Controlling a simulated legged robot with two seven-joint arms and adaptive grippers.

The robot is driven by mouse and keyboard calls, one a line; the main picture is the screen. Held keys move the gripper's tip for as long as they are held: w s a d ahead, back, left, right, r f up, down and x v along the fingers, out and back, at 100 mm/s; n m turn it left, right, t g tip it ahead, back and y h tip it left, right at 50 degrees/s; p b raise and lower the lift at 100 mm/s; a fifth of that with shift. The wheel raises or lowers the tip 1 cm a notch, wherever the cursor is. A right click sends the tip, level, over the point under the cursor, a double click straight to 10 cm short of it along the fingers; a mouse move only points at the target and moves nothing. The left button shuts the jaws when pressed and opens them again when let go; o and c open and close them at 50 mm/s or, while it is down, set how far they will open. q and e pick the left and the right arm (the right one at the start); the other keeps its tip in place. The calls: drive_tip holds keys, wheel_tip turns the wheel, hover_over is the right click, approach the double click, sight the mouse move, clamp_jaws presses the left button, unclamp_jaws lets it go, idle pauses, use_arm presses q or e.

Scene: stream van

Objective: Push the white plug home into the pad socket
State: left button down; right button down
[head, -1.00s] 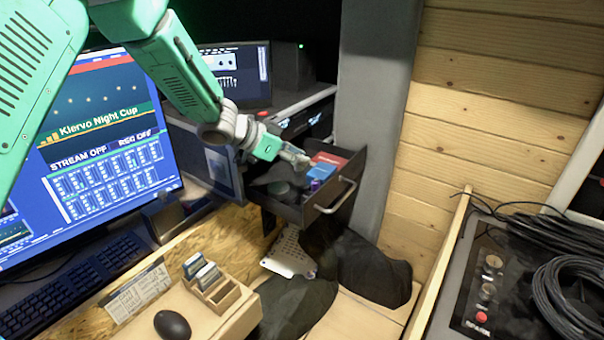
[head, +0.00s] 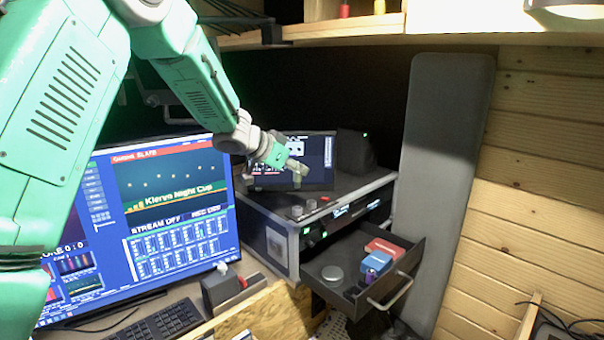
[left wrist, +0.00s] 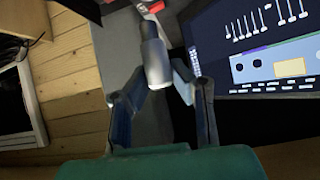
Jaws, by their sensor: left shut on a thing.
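My left gripper (head: 298,174) is shut on a short pale-grey and white cylinder, which I take to be the white plug. In the left wrist view the plug (left wrist: 155,62) sticks out ahead between the two dark fingers of the gripper (left wrist: 160,88). In the head view the gripper is above the rack top, in front of the small mixer screen (head: 318,150). I cannot pick out the pad socket in either view. My right gripper is not in view.
Small knob-like pieces (head: 297,211) stand on the rack top (head: 345,190) below the gripper. The open drawer (head: 355,303) holds red and blue boxes and a round tin. A large monitor (head: 160,215) stands left, a grey padded panel (head: 445,180) right.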

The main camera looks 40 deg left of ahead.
sight(297, 187)
use_arm(q)
drive_tip(key=shift+p, duration=0.5)
wheel_tip(297, 187, down, 3)
drive_tip(key=shift+a+r+b, duration=0.15)
drive_tip(key=shift+r+b, duration=0.05)
drive_tip(key=shift+b, duration=0.55)
drive_tip(key=shift+f+b, duration=0.55)
drive_tip(key=shift+f, duration=0.55)
drive_tip(key=shift+s+p, duration=0.1)
drive_tip(key=shift+p, duration=0.3)
drive_tip(key=shift+f+b, duration=0.4)
drive_tip(key=shift+f, duration=1)
